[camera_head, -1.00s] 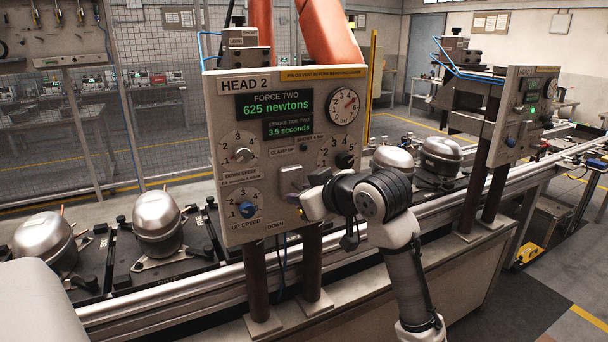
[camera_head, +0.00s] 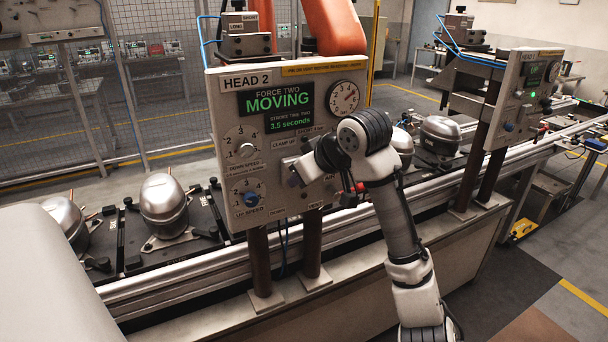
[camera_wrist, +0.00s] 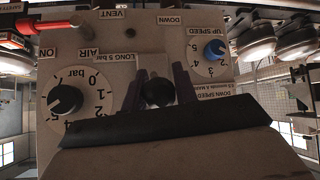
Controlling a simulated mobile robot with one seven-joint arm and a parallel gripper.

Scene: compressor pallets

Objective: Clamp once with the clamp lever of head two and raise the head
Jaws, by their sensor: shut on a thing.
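The head two panel (camera_head: 223,110) stands upright in the middle of the head view. Its green display (camera_head: 277,100) reads "MOVING", with a stroke time of 3.5 seconds below. My gripper (camera_head: 296,178) is at the panel's lower middle, between the "CLAMP UP" and "DOWN" labels. In the wrist view my gripper (camera_wrist: 159,88) has a dark finger on each side of the black knob of the clamp lever (camera_wrist: 157,92) and is shut on it. The lever's shaft is hidden behind the knob, and in the head view my arm and gripper cover the lever.
The up speed knob (camera_head: 250,199) and down speed knob (camera_head: 246,150) are left of my gripper. The air dial (camera_wrist: 66,98) is close by in the wrist view. Steel compressors (camera_head: 164,205) stand along the conveyor behind. Another head panel (camera_head: 527,95) is at right.

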